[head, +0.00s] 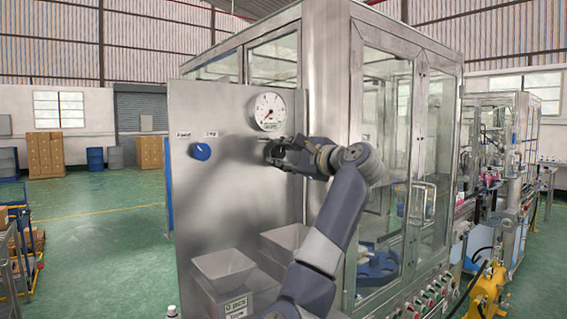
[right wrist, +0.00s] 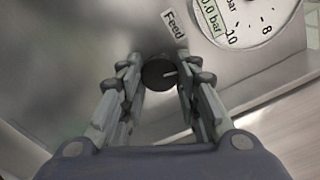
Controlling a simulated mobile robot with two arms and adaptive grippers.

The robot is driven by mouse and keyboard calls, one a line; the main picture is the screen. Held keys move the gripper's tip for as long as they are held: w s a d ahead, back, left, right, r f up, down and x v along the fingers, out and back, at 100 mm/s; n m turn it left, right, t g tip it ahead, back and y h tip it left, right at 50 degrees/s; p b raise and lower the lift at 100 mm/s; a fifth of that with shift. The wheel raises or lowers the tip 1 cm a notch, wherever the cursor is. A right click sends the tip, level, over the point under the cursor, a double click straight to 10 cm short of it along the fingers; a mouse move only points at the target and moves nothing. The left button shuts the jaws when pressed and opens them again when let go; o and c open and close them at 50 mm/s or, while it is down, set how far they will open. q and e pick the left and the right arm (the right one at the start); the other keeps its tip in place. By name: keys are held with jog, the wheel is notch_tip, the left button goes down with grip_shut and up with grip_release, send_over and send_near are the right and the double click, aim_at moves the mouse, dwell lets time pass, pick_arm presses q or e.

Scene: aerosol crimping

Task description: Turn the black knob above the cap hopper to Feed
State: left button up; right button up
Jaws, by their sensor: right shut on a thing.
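The black knob (right wrist: 158,75) sits on the steel panel between the fingers of my right gripper (right wrist: 160,67) in the right wrist view. That gripper is shut on the knob. The knob's white mark points to the right in that view. The Feed label (right wrist: 174,26) is on the panel above the knob, and the mark does not point at it. In the head view my right gripper (head: 272,151) is at the panel below the gauge and mostly covers the knob. Two hoppers, a front one (head: 223,266) and a rear one (head: 284,239), are below. My left gripper is out of view.
A round pressure gauge (head: 268,112) is just above the gripper; it also shows in the right wrist view (right wrist: 245,15). A blue knob (head: 201,151) is to the left on the same panel (head: 225,205). A glazed machine cabinet (head: 385,130) stands close on the right.

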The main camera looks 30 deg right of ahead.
jog(key=n+b, duration=0.2)
jog(key=n, duration=0.3)
jog(key=shift+f+n, duration=0.15)
jog(key=shift+n, duration=0.15)
jog(key=n+b, duration=0.1)
jog(key=n, duration=0.2)
jog(key=shift+w+n, duration=0.1)
jog(key=shift+n, duration=1.5)
jog(key=shift+a, duration=0.1)
jog(key=o, duration=1.1)
jog(key=shift+r, duration=0.2)
jog(key=s, duration=0.8)
jog(key=s+d, duration=0.1)
jog(key=s, duration=0.3)
